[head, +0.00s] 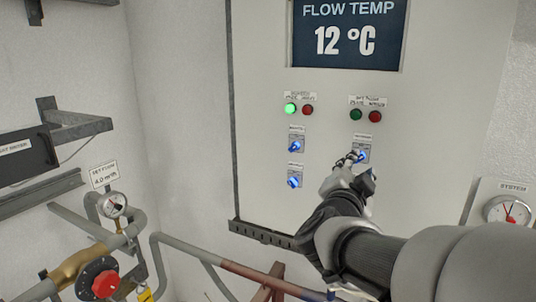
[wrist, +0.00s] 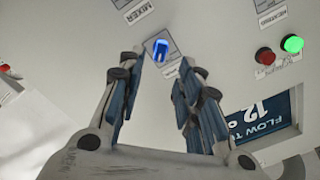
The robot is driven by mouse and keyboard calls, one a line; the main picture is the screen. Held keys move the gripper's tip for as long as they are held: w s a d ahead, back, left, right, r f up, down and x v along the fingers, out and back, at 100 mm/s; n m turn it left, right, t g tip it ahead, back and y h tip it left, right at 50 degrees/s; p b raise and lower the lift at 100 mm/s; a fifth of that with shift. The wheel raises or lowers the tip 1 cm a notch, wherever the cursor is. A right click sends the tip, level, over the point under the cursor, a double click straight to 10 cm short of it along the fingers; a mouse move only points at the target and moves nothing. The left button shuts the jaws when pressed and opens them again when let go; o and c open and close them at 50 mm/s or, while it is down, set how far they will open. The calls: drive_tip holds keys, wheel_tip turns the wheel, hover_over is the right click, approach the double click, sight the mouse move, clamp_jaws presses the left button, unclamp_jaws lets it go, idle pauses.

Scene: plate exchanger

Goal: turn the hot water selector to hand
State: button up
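The selector on the right (head: 361,152) is a blue knob on a small plate, below the right-hand lamp pair on the grey panel. Its label is too small to read in the head view, so its name cannot be confirmed. My gripper (head: 353,160) is in front of it, partly covering it. In the wrist view the blue knob (wrist: 160,50) shows beyond and between the fingertips of my gripper (wrist: 160,68). The fingers are apart with nothing between them. Contact with the knob does not show. Which position it points to is unclear.
Two more blue selectors, upper (head: 296,147) and lower (head: 294,181), sit to the left on the panel (head: 260,120). A lit green lamp (head: 290,109) and the display (head: 348,35) reading 12 °C are above. Pipes with a red valve (head: 105,284) stand at lower left.

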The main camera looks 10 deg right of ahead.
sight(360, 157)
drive_tip(key=x, duration=0.7)
drive_tip(key=shift+c, duration=0.5)
drive_tip(key=shift+s, duration=0.1)
clamp_jaws()
